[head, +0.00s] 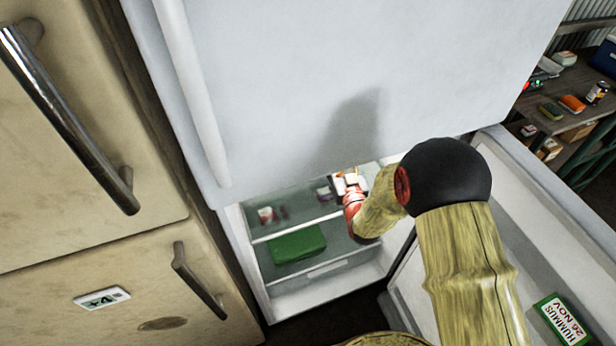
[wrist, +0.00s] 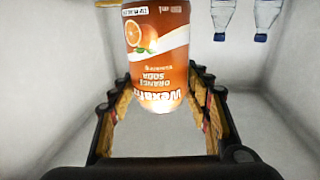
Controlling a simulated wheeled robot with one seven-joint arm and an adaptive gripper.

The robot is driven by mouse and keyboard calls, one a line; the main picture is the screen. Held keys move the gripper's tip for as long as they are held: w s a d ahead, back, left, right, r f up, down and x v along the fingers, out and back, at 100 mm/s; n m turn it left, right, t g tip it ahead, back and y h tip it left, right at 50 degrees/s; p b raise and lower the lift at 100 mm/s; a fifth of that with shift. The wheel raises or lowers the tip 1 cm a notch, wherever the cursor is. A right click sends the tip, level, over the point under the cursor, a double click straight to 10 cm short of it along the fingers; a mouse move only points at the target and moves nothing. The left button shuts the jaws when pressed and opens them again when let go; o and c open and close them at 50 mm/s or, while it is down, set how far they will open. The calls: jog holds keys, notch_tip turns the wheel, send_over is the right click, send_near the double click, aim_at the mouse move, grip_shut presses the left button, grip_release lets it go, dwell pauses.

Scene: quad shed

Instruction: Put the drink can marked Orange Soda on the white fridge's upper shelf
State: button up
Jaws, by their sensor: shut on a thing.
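The white fridge (head: 255,262) stands open below a large white upper door. Its upper shelf (head: 292,229) bears a few small items at the left and back. My gripper (wrist: 157,88) is inside the fridge, near the right part of the upper shelf in the head view. It is shut on an orange can (wrist: 158,45) whose label reads Orange Soda, upside down in the wrist view. In the head view the can is not clearly made out among the gripper parts. I cannot tell whether its base touches the shelf.
A green box (head: 298,245) lies on the level below. A small red and white item (head: 267,214) sits at the shelf's left. The open fridge door (head: 510,215) is at the right and holds a hummus tub (head: 562,320). Two bottles (wrist: 222,14) show in the wrist view.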

jog(key=a+f+b, duration=0.2)
jog(key=a+f, duration=0.2)
jog(key=w+a+f+b, duration=0.1)
jog(key=a+f+b, duration=0.1)
jog(key=a+f, duration=0.2)
jog(key=w+a+f+b, duration=0.1)
jog(key=a+f+b, duration=0.2)
jog(key=a+f, duration=0.1)
jog(key=shift+w+a+f, duration=0.2)
jog(key=shift+a+f, duration=0.2)
jog(key=shift+a, duration=0.35)
jog(key=shift+r, duration=0.1)
jog(key=o, duration=1.4)
jog(key=shift+o, duration=0.2)
